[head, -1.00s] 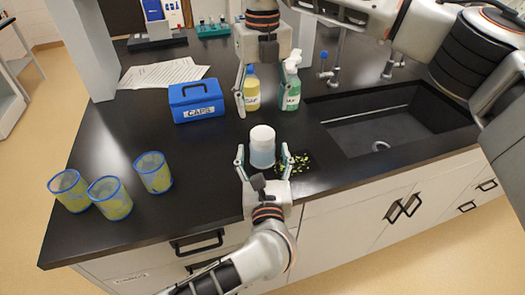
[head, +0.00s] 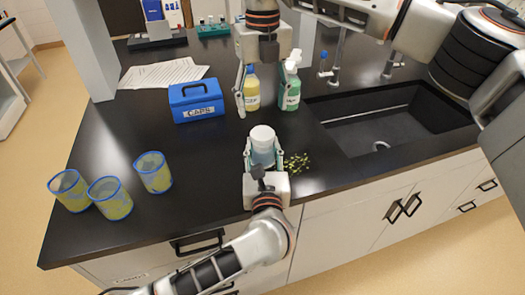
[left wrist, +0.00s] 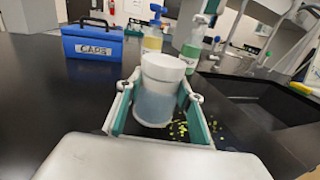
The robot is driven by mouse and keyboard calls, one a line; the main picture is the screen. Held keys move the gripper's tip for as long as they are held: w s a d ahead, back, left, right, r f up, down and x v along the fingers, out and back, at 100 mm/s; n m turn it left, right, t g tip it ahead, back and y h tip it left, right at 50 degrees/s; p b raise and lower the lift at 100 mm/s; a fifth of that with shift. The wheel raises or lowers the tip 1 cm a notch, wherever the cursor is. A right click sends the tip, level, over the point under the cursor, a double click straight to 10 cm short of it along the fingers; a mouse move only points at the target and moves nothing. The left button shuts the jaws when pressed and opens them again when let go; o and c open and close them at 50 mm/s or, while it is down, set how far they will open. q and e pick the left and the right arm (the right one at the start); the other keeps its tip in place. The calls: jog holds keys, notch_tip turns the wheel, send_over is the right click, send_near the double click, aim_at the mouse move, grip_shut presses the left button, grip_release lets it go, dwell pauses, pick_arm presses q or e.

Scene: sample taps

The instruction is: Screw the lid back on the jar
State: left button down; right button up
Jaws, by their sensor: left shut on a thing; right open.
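The jar (head: 263,151) stands upright near the counter's front edge, pale blue and translucent. A white lid (head: 262,132) sits on its top; I cannot tell whether it is screwed tight. In the left wrist view the jar (left wrist: 154,104) is between the fingers and the lid (left wrist: 164,66) shows above them. My left gripper (head: 264,152) is shut on the jar's body from the front. My right gripper (head: 263,108) is open and empty, pointing down above and behind the jar, its fingers spread apart.
Yellow-green bits (head: 297,162) lie right of the jar. A blue CAPS box (head: 197,101), a yellow bottle (head: 252,92) and a green bottle (head: 291,92) stand behind. The sink (head: 385,125) is to the right. Blue-rimmed cups (head: 154,172) stand left, with clear counter between.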

aim_at(262, 133)
jog(key=n, duration=0.8)
jog(key=shift+n, duration=0.3)
jog(key=n, duration=1.7)
jog(key=shift+n, duration=0.4)
jog(key=n, duration=0.5)
jog(key=shift+f, duration=4)
